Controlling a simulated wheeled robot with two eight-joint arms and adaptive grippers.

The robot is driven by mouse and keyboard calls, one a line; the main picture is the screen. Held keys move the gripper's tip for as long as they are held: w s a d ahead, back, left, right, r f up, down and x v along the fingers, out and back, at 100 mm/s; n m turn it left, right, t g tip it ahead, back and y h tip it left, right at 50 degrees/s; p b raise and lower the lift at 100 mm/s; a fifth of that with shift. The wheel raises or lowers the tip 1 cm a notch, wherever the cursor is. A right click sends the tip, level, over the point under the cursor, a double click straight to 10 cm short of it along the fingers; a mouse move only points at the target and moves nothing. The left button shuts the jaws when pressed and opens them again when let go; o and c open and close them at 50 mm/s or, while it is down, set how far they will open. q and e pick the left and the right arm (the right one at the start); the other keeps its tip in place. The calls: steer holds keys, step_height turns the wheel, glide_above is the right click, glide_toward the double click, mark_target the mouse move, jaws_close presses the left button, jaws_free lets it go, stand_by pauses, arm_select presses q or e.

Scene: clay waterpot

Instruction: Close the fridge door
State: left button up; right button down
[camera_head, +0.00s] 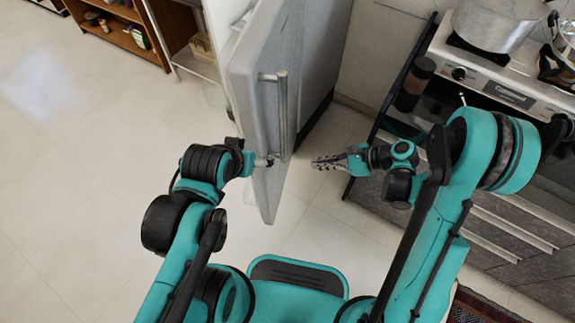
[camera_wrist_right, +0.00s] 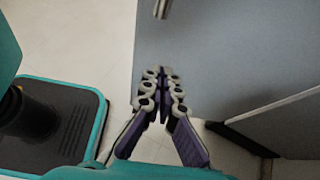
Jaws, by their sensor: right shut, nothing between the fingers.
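The fridge door (camera_head: 250,95) is a tall light grey panel standing open at the upper centre of the head view. Its vertical metal handle (camera_head: 282,110) is on the face turned to the right. My left gripper (camera_head: 268,161) is at the handle's lower end, by the door's edge; its fingers are too small and partly hidden to read. My right gripper (camera_head: 325,162) is shut and empty, to the right of the door and apart from it. In the right wrist view its fingers (camera_wrist_right: 162,78) are together in front of the grey door panel (camera_wrist_right: 225,55), with the handle's end (camera_wrist_right: 162,8) above.
The darker fridge side (camera_head: 325,55) stands behind the door. A stove (camera_head: 490,75) with a metal pot (camera_head: 495,22) is at the right, close to my right arm. A wooden shelf (camera_head: 120,38) is at the upper left. The tiled floor (camera_head: 80,170) at the left is clear.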

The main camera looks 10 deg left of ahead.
steer(key=b, duration=0.4)
glide_toward(271, 168)
steer(key=a+f, duration=0.1)
steer(key=f, duration=0.1)
steer(key=a, duration=0.3)
steer(key=shift+r, duration=0.15)
steer(key=shift+a+r, duration=0.1)
steer(key=shift+a, duration=0.65)
steer(key=shift+w, duration=0.1)
